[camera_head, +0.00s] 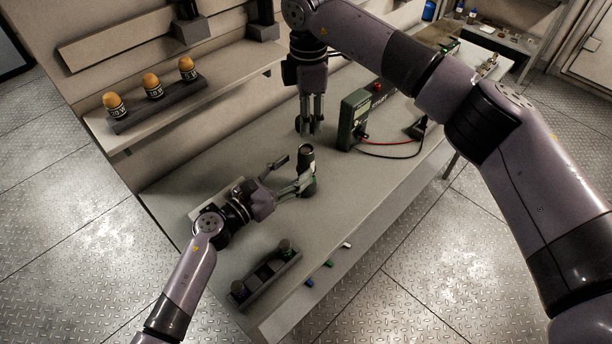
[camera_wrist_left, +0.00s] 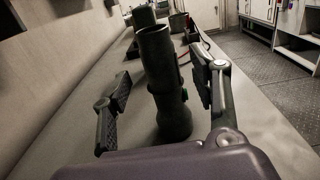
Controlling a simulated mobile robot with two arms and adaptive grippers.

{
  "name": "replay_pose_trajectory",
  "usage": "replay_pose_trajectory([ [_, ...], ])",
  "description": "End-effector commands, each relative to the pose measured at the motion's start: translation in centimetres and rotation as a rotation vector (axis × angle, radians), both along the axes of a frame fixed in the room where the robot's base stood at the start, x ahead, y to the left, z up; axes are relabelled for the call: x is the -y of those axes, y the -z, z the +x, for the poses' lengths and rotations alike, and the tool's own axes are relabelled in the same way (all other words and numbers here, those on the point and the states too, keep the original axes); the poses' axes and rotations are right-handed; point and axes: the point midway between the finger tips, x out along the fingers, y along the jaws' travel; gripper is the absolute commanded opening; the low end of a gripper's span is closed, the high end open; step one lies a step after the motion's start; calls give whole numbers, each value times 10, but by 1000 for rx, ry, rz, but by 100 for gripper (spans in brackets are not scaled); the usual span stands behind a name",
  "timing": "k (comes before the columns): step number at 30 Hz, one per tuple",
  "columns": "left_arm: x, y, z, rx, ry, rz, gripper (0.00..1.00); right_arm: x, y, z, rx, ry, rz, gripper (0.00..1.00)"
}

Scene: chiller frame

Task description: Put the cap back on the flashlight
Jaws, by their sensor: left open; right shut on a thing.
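The flashlight (camera_head: 307,160) is a dark tube standing upright on the bench, with its narrow end up; it also shows in the left wrist view (camera_wrist_left: 160,75). My left gripper (camera_head: 294,170) is open, with a finger on each side of the flashlight. In the left wrist view, gaps show between the tube and both fingers. My right gripper (camera_head: 312,130) points down, above and behind the flashlight in the head view. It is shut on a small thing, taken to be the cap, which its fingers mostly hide.
A green multimeter (camera_head: 354,118) with red and black leads stands right of my right gripper. A dark tray (camera_head: 267,275) with small cylinders lies at the front. Small coloured pieces (camera_head: 328,264) lie near the bench edge.

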Motion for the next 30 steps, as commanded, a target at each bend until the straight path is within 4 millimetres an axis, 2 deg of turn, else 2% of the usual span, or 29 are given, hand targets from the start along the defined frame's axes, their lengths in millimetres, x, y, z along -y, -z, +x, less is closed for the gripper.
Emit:
replay_pose_trajectory([
  [3, 15, 1, 16, -2, -1, -1, 55, 0, 0, 0, 0, 0, 0, 16],
  [9, 30, 2, 31, -3, -2, 1, 55, 0, 0, 0, 0, 0, 0, 16],
  [21, 34, 2, 35, -4, -1, 2, 55, 0, 0, 0, 0, 0, 0, 16],
  [30, 34, 2, 35, -4, -1, 2, 36, 0, 0, 0, 0, 0, 0, 16],
])
